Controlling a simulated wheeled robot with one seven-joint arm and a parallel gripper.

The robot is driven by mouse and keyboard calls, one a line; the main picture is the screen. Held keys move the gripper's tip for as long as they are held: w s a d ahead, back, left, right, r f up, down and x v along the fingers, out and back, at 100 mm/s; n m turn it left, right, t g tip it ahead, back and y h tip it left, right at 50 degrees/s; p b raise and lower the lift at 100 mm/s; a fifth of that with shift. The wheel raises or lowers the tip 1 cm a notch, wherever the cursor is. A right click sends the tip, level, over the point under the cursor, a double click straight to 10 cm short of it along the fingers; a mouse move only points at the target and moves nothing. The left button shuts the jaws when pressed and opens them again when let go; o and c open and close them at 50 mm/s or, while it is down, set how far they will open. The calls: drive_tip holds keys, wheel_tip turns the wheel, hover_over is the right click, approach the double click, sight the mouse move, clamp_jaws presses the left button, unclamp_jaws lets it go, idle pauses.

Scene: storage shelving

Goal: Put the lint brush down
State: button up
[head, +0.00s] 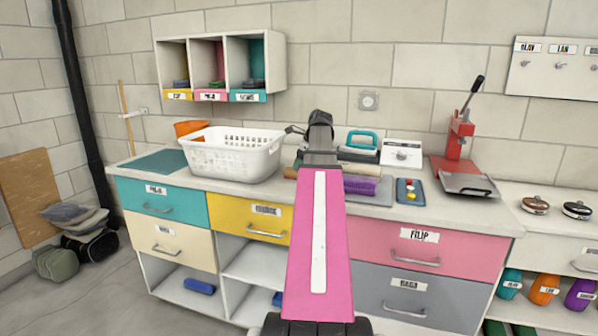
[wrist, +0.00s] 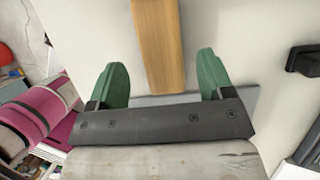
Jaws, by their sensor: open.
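A wooden handle (wrist: 158,45), likely the lint brush's, lies in the wrist view and runs in from the top edge to between my fingers. Its far part is out of frame, and no bristles or head show. My gripper (wrist: 162,66) is open, with one green finger on each side of the handle and a clear gap to both. Whether the handle rests on the pale surface behind it is hard to tell. In the head view my pink arm covers the middle of the counter (head: 450,217) and hides my fingers; I cannot make out the brush there.
A white basket (head: 232,153) stands left of my arm. To the right are a purple roll (head: 361,185), a small blue tray (head: 409,191) with coloured pieces and a red press (head: 460,140). Open cubbies (head: 221,62) hang above. The counter's front strip is mostly clear.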

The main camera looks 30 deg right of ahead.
drive_tip(key=v, duration=0.7)
drive_tip(key=shift+r, duration=0.35)
drive_tip(key=shift+s+d, duration=0.1)
drive_tip(key=shift+s, duration=0.05)
